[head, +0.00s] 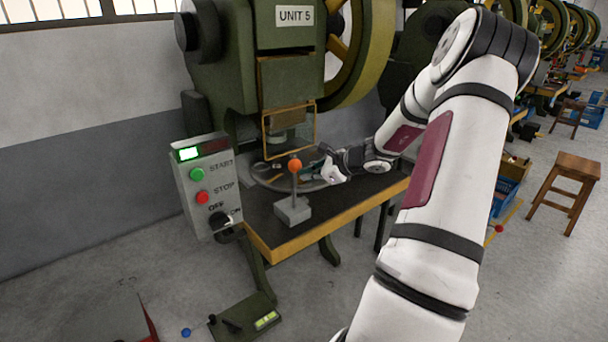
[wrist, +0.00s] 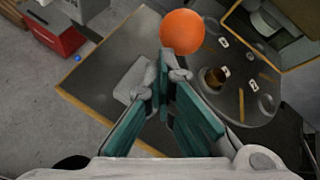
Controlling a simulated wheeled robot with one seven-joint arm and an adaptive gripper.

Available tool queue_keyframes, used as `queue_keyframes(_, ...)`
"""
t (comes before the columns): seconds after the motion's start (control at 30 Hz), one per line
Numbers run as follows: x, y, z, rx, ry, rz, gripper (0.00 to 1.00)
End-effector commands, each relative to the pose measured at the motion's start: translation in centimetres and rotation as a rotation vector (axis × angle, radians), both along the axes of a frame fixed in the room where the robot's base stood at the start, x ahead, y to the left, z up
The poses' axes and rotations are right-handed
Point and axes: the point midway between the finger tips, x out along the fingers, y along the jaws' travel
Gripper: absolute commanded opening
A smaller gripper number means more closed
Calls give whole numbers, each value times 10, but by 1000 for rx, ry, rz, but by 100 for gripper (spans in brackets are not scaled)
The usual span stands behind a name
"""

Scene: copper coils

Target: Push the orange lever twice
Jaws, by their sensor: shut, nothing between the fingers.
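The orange lever has a round orange ball (head: 295,164) on a thin grey rod, which rises roughly upright from a grey block base (head: 292,211) near the left front of the press table. My gripper (head: 327,174) is shut and empty, just right of the ball in the head view. In the wrist view the ball (wrist: 182,31) lies just beyond the fingertips (wrist: 172,68) of my gripper, and a gap seems to show between them. Part of the base (wrist: 133,82) shows left of the fingers there; the rod is mostly hidden.
The green press labelled UNIT 5 (head: 295,15) stands behind the table (head: 330,220). A control box (head: 205,185) with green and red buttons is left of the lever. A round plate (wrist: 245,95) with small parts lies beside it. A foot pedal (head: 243,318) is on the floor.

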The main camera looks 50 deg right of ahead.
Motion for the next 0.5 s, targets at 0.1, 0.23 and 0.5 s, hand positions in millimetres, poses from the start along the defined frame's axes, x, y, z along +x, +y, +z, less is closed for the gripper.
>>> queue_keyframes(0.1,2,0,1,0,-1,2,0)
queue_keyframes(0.23,3,0,1,-1,-1,1,0)
queue_keyframes(0.5,6,-1,2,0,-2,1,0)
